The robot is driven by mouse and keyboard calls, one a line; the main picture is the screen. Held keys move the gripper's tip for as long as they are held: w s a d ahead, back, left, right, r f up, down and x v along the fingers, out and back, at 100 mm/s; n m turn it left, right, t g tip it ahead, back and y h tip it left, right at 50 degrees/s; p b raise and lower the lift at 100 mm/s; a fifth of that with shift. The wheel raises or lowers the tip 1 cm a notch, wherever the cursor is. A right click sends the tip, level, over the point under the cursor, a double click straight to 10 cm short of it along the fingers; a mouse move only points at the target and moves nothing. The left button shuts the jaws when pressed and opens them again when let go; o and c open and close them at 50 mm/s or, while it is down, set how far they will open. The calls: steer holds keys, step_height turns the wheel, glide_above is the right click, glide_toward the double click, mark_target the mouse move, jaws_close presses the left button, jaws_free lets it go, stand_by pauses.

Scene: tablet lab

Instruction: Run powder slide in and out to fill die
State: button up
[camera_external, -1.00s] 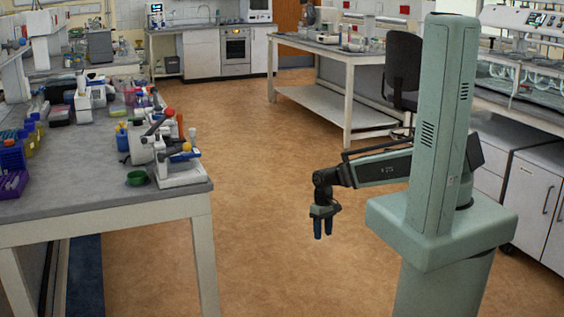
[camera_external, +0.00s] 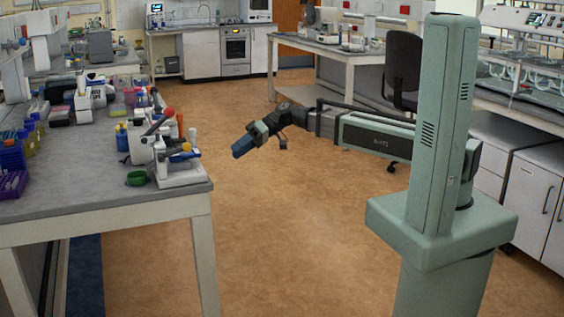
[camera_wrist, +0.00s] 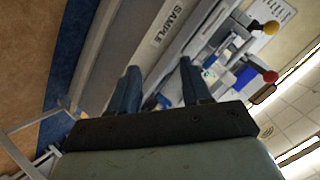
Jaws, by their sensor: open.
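A small white hand press (camera_external: 180,172) stands at the front right corner of the left bench. It has a red ball lever, a yellow knob and a blue part. In the wrist view a yellow knob (camera_wrist: 271,28) and a red ball (camera_wrist: 270,76) show at the upper right, beside white and blue parts. The powder slide and die are too small to make out. My gripper (camera_external: 240,149) is over the floor, to the right of the press and apart from it, tilted down to the left. In the wrist view my gripper (camera_wrist: 158,78) has its two dark blue fingers apart, with nothing between them.
The left bench (camera_external: 100,208) has a grey top and white legs. A green dish (camera_external: 136,178) and several bottles stand close to the press. A strip marked SAMPLE (camera_wrist: 168,22) shows in the wrist view. The floor (camera_external: 270,240) between bench and arm is clear.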

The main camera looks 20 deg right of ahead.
mark_target(192, 129)
step_height(192, 129, up, 9)
steer(key=a+n+g+y, duration=0.2)
steer(key=n+y, duration=0.3)
steer(key=n, duration=0.5)
steer(key=x, duration=1.4)
steer(key=shift+s+a+r, duration=0.1)
steer(key=shift+s+r, duration=0.05)
steer(key=shift+s, duration=0.05)
steer(key=shift+c, duration=0.2)
jaws_close()
